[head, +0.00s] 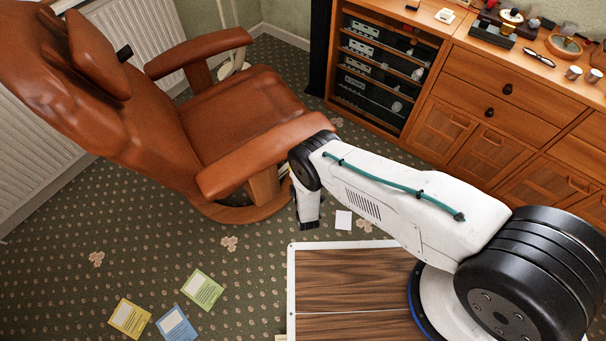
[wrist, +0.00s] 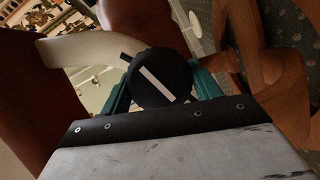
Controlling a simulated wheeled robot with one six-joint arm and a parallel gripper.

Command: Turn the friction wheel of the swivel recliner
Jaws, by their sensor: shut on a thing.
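The brown leather swivel recliner (head: 245,108) stands at the upper left in the head view on a round wooden base (head: 235,212). Its friction wheel (wrist: 150,92) is a black round knob with a white stripe running slantwise across its face, in the middle of the wrist view. My gripper (wrist: 162,84) has green fingers on the left and right of the wheel and is shut on it. In the head view my arm reaches to the recliner's near side, below the armrest; the wheel and fingertips are hidden there.
A wooden cabinet (head: 475,125) with stacked audio units and small items on top stands at the back right. Yellow (head: 129,318), blue (head: 177,325) and green (head: 202,290) cards lie on the patterned carpet. A radiator (head: 140,40) is behind the recliner.

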